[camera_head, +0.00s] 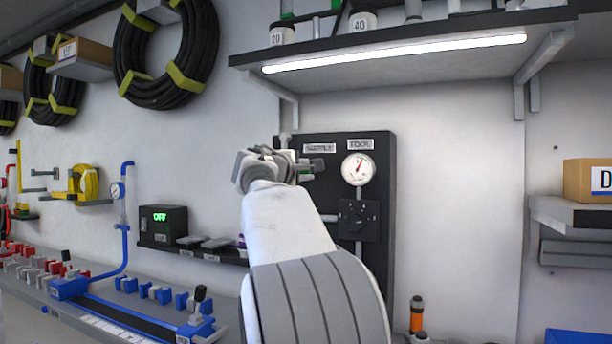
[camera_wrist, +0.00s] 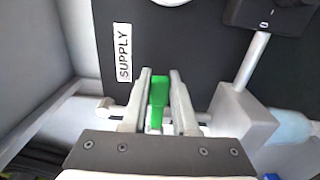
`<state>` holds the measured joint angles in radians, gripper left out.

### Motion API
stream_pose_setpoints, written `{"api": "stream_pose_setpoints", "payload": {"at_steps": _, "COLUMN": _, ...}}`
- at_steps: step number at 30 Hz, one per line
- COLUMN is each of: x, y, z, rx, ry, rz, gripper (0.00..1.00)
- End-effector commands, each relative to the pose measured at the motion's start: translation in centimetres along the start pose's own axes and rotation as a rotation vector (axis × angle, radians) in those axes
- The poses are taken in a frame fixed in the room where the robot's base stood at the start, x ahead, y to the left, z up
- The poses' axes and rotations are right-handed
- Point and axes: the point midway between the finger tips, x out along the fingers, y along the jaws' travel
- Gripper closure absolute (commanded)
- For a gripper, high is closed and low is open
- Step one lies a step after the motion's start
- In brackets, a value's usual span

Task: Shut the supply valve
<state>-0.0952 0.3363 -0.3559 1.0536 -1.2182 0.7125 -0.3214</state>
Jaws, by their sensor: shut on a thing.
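The supply valve's green handle (camera_wrist: 158,100) shows in the wrist view, between the two fingers of my gripper (camera_wrist: 160,85). My gripper is shut on this handle. The SUPPLY label (camera_wrist: 124,52) is on the dark panel to the left of the handle in the wrist view. In the head view the dark panel (camera_head: 385,200) hangs on the wall, and my gripper (camera_head: 285,160) is at its upper left, just below the SUPPLY label (camera_head: 318,148). My wrist hides most of the valve there. A grey pipe runs behind the fingers in the wrist view.
A white gauge (camera_head: 358,169) sits under the TOOL label, above a dark knob box (camera_head: 358,220). A lit shelf (camera_head: 400,55) overhangs the panel. A black box with a green display (camera_head: 163,224) stands on a small shelf to the left. Bare wall lies right of the panel.

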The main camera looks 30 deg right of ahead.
Motion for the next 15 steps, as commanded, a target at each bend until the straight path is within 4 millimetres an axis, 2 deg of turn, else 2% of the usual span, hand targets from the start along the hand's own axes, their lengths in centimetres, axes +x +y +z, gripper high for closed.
{"api": "stream_pose_setpoints", "payload": {"at_steps": 15, "x": 0.02, "y": -0.33, "z": -0.01, "rx": 0.033, "ry": -0.001, "rz": -0.003, "gripper": 1.00}}
